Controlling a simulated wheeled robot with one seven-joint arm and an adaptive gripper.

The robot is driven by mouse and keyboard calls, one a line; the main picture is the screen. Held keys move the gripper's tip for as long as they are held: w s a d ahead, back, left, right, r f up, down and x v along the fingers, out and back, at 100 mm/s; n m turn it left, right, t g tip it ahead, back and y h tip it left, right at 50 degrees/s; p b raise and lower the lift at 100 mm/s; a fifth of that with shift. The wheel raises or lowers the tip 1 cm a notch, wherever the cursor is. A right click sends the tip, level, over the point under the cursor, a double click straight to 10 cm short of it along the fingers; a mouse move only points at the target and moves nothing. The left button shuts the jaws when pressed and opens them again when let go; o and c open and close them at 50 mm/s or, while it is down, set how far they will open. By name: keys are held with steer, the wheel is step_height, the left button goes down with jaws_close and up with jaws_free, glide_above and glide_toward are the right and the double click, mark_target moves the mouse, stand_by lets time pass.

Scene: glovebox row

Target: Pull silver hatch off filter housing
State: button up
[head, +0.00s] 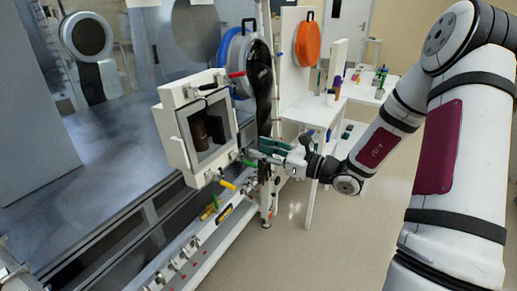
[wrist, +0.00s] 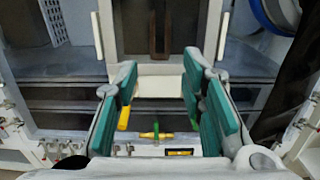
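The white filter housing (head: 174,140) stands left of my gripper in the head view, its square front facing the camera. A grey-silver rimmed square, which I take for the silver hatch (head: 184,127), sits in that front. Its middle is dark, with a brown upright piece; I cannot tell a handle from an opening. In the wrist view a grey panel (wrist: 133,30) with a brown upright loop (wrist: 160,30) lies ahead, beyond the fingertips. My gripper (head: 262,151) has green-padded fingers beside the housing's lower right. They are spread apart with nothing between them in the wrist view (wrist: 160,78).
A rail with small valves (head: 182,258) runs below. A blue-rimmed round port (head: 232,58) is behind. A white table (head: 358,92) with small items stands farther back; floor on the right is clear.

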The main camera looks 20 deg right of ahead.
mark_target(224, 137)
steer(key=x, duration=1.3)
steer(key=shift+w+a, duration=0.25)
steer(key=shift+w, duration=0.05)
steer(key=shift+c, duration=0.3)
steer(key=shift+r, duration=0.1)
jaws_close()
